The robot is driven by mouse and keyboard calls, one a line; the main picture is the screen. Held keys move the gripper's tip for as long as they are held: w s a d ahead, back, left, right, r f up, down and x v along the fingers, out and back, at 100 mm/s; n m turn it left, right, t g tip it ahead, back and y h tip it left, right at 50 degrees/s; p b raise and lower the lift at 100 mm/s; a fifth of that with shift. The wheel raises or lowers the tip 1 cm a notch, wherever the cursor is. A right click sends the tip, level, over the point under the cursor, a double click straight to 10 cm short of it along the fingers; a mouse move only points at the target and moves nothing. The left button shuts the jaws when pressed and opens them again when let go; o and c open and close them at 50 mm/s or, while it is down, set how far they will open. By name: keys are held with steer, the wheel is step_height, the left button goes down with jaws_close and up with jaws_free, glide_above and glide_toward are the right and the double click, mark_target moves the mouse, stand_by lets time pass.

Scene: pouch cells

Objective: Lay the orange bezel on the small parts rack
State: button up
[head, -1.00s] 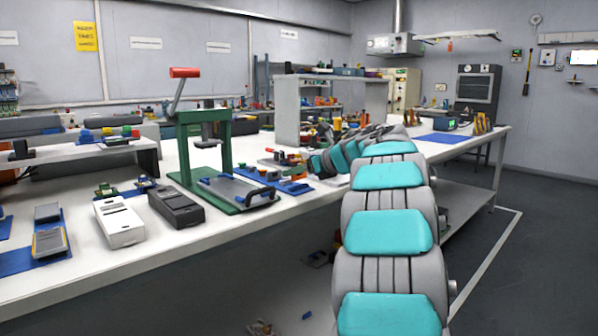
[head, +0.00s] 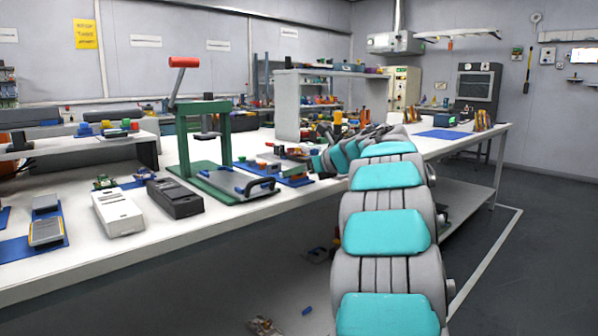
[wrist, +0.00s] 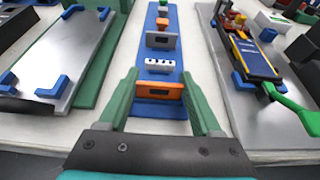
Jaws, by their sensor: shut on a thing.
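The orange bezel (wrist: 146,89), a small orange frame with a dark slot, is between the green fingers of my gripper (wrist: 159,77) in the wrist view. The fingers are shut on its two ends. The small parts rack (wrist: 160,109) appears to be the long blue strip beneath it. The bezel is over the near part of this strip; I cannot tell whether it touches it. Farther along the strip stand a white block with holes (wrist: 158,66), a grey bezel (wrist: 161,41) and small orange and blue parts.
In the wrist view, a grey plate with blue corners (wrist: 62,55) lies left of the strip. A grey plate (wrist: 262,112) with a yellow-edged dark device (wrist: 250,58) and a green-handled clamp is on the right. In the head view, a green press (head: 205,140) stands on the white bench.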

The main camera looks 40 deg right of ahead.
steer(key=shift+f, duration=0.15)
steer(key=o, duration=1.4)
steer(key=shift+c, duration=0.2)
steer(key=v, duration=0.7)
steer(key=shift+s, duration=0.4)
